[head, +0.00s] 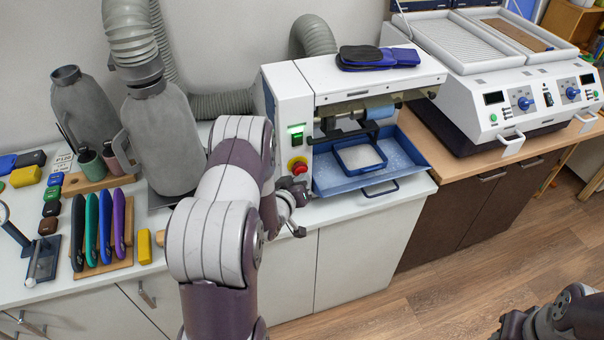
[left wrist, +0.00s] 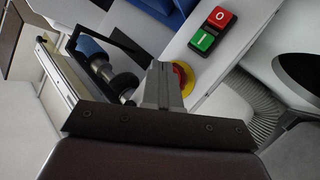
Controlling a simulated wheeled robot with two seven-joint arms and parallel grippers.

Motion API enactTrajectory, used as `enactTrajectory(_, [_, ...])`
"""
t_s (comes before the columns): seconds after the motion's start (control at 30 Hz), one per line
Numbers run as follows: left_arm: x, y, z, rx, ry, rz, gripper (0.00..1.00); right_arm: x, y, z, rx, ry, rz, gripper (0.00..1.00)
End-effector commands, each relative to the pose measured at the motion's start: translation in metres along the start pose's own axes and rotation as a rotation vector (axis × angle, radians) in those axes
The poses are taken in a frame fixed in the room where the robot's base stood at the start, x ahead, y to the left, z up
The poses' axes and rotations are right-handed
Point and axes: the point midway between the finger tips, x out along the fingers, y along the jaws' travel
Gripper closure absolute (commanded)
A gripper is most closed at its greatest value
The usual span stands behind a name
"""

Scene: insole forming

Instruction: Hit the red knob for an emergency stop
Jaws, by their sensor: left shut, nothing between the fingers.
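The red knob (head: 299,168) is a round emergency stop on a yellow base, on the front of the white grinding machine (head: 289,95). It also shows in the left wrist view (left wrist: 181,80), partly hidden behind my gripper's fingers. My left gripper (head: 300,202) is shut and empty, just below and close to the knob in the head view. In the left wrist view the shut fingers (left wrist: 160,78) overlap the knob's left side. I cannot tell whether they touch it. My right gripper is out of view; only part of my right arm shows at the lower right.
Green and red switch buttons (head: 296,133) sit above the knob. A blue tray (head: 407,170) juts out right of it. A grey canister (head: 160,140) and a rack of coloured insoles (head: 102,235) stand to the left. The floor in front is clear.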

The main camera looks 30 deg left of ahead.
Motion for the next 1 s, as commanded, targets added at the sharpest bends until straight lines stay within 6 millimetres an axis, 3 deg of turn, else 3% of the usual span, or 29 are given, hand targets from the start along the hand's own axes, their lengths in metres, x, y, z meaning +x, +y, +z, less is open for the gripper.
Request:
enactTrajectory(0.77, [-0.014,0.01,0.009,0.0,0.001,0.0,1.0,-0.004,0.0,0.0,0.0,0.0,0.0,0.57])
enactTrajectory(1.0, [-0.03,0.022,0.02,0.0,-0.001,0.0,1.0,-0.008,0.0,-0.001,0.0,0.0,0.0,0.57])
